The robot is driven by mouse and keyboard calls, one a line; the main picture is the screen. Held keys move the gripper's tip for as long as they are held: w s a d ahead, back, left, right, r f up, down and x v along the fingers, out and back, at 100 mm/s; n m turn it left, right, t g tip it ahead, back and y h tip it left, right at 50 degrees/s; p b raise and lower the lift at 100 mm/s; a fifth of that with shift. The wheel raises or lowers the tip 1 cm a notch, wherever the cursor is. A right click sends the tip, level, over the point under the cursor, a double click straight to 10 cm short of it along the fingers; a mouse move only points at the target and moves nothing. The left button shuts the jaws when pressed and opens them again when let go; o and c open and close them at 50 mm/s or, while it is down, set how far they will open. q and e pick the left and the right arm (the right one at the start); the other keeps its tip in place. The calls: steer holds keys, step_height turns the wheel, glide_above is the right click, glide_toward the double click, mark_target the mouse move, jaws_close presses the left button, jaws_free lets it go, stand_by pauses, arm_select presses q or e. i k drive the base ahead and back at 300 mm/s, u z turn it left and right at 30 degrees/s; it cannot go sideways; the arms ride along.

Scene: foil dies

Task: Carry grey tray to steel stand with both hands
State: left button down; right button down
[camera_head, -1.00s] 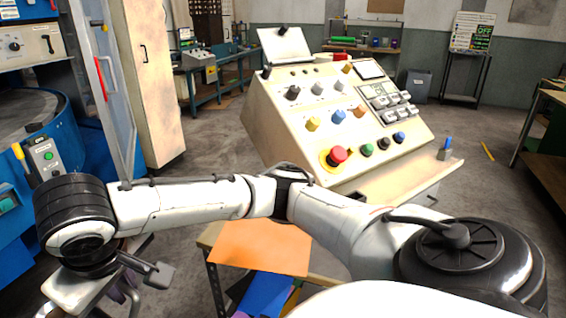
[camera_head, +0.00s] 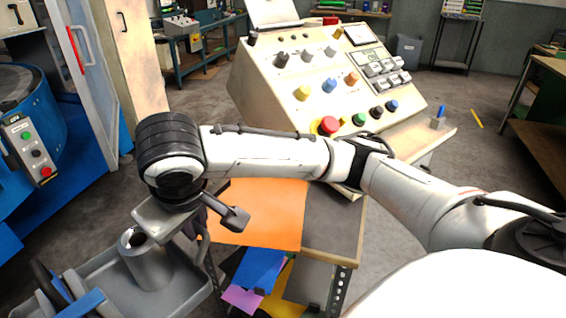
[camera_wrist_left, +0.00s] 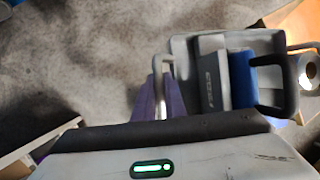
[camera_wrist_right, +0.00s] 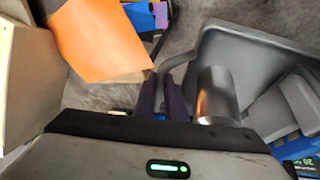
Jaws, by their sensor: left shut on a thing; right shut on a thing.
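The grey tray (camera_head: 190,296) is at the lower left of the head view, cut off by the frame's edge. A steel cylinder (camera_head: 147,265) stands in it. My right gripper (camera_wrist_right: 160,95) has purple fingers and is shut on the tray's handle (camera_wrist_right: 176,68), beside the tray (camera_wrist_right: 240,45) in the right wrist view. My left gripper (camera_wrist_left: 160,100) is shut on the tray's other end. The left wrist view shows the tray (camera_wrist_left: 260,40) with a dark labelled object (camera_wrist_left: 216,80) in it. I cannot tell for sure which thing is the steel stand.
A table with perforated legs (camera_head: 338,292) holds an orange sheet (camera_head: 262,215); coloured sheets (camera_head: 255,275) lie below. A cream control console (camera_head: 320,90) stands behind it. A blue machine (camera_head: 85,150) is at the left. Grey floor (camera_head: 200,95) is open between them.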

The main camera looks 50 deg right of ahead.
mark_target(263, 203)
steer(key=i, duration=1.25)
steer(key=u, duration=2.2)
